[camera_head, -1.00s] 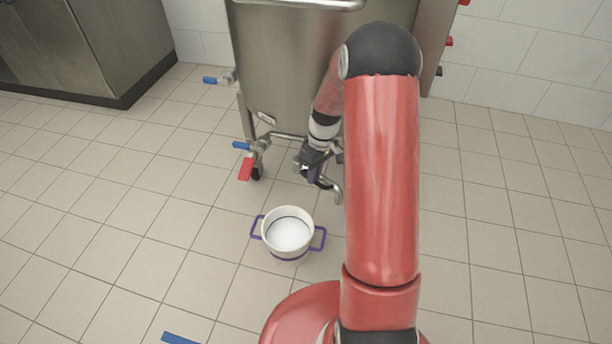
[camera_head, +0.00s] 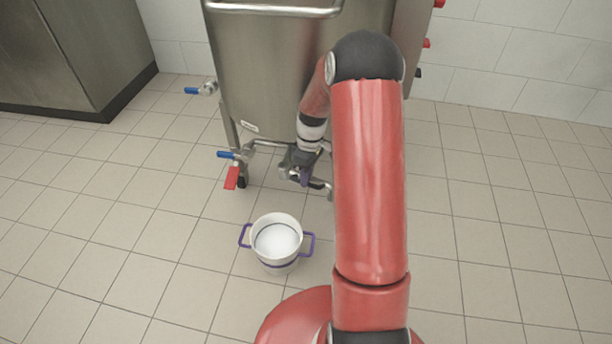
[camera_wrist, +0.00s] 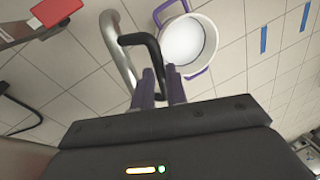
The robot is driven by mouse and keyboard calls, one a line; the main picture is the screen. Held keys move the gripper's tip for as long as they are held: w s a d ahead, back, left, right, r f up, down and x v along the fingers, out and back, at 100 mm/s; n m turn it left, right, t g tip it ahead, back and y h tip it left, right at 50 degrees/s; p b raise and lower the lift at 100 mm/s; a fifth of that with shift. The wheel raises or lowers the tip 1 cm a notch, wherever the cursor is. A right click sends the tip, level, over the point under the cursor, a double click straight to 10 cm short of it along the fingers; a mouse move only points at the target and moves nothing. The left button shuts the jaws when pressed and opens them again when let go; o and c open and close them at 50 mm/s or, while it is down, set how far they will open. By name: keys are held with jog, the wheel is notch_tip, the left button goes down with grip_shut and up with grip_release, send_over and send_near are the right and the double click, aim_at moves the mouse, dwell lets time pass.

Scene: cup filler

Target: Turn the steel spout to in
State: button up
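The steel spout (camera_wrist: 113,40) is a curved pipe on the left of the wrist view, with a black bent handle (camera_wrist: 139,38) beside it. In the head view the spout's end (camera_head: 330,191) shows low at the tank's front, partly hidden by my arm. My gripper (camera_wrist: 161,76) has its two purple fingers on either side of the black handle and appears shut on it. In the head view my gripper (camera_head: 304,177) is at the spout, right of the red-handled valve.
A white pot (camera_head: 278,262) with purple handles stands on the floor in front of the steel tank (camera_head: 270,75). A red valve lever (camera_head: 232,178) and blue levers (camera_head: 228,155) are at the tank's left. The tiled floor at right is clear.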

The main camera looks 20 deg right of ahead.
jog(key=o, duration=0.3)
jog(key=shift+o, duration=0.2)
